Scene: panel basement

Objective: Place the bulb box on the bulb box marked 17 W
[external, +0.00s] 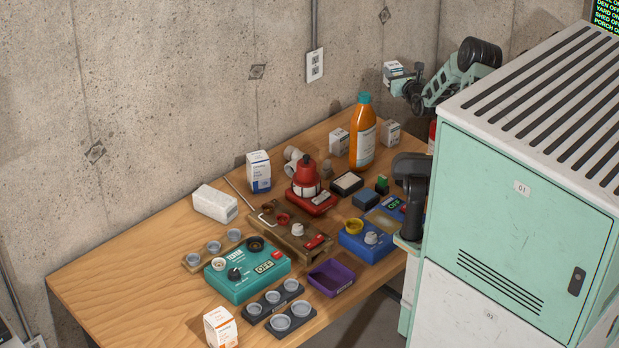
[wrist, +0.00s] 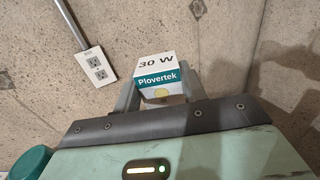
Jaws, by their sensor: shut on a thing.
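My gripper (external: 399,80) is raised above the back right of the table, near the wall. It is shut on a white and teal bulb box (wrist: 160,78), marked 30 W and Plovertek in the wrist view. The same held box (external: 392,68) shows in the external view. Other boxes stand on the table: a white one (external: 339,142) left of the orange bottle, one (external: 390,132) right of it, a blue-and-white one (external: 258,171), and an orange-and-white one (external: 220,328) at the front. Their wattage marks are too small to read, so I cannot tell which is 17 W.
A tall orange bottle (external: 362,135) stands between the two back boxes. A red beacon-like device (external: 307,180), a teal box (external: 246,272), a blue box (external: 370,242) and a purple tray (external: 331,278) crowd the middle. The table's left (external: 130,265) is clear.

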